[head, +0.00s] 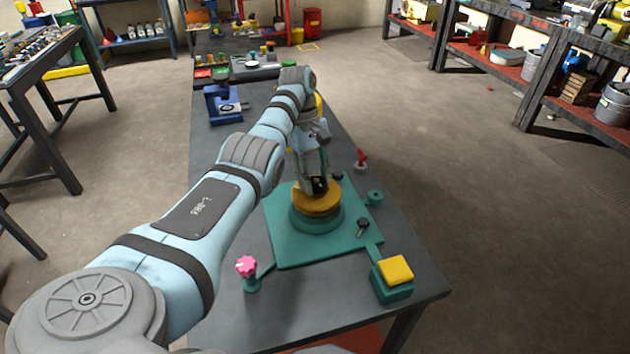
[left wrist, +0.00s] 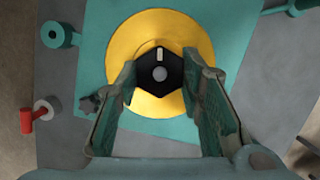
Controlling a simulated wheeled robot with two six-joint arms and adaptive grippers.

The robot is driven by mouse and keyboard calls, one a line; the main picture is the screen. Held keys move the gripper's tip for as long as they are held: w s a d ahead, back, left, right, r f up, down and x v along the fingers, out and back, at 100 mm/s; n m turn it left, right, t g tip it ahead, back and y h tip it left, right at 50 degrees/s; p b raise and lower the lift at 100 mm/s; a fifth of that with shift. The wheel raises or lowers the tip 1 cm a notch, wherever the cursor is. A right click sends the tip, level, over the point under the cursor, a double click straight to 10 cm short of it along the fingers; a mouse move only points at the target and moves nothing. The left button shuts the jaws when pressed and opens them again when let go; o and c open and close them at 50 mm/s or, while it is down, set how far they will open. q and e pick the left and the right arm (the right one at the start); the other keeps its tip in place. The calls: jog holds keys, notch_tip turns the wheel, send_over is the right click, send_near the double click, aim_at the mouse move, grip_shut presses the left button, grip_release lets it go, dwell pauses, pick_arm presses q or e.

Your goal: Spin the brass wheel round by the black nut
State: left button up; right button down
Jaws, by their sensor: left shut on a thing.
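The brass wheel (head: 317,203) lies flat on a round green base (head: 316,219) on a green plate (head: 290,250). In the left wrist view the wheel (left wrist: 201,48) shows as a yellow disc with the black nut (left wrist: 160,58) at its middle. The black nut (head: 319,185) is partly hidden by my fingers in the head view. My left gripper (head: 314,188) points down at the wheel's centre. In the left wrist view its two fingers (left wrist: 160,76) are shut on the nut's two sides. My right gripper is not in view.
A yellow block (head: 396,269), a pink knob (head: 246,267) and a green spool (head: 375,198) stand around the plate. A red-handled part (head: 361,159) stands near the right edge of the grey table (head: 240,175). A blue device (head: 222,103) is further back left.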

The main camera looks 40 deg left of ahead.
pick_arm(q)
jog(key=o, duration=1.3)
jog(key=shift+a+f, duration=0.1)
jog(key=shift+a, duration=0.1)
jog(key=shift+c, duration=0.2)
jog(key=shift+d, duration=0.1)
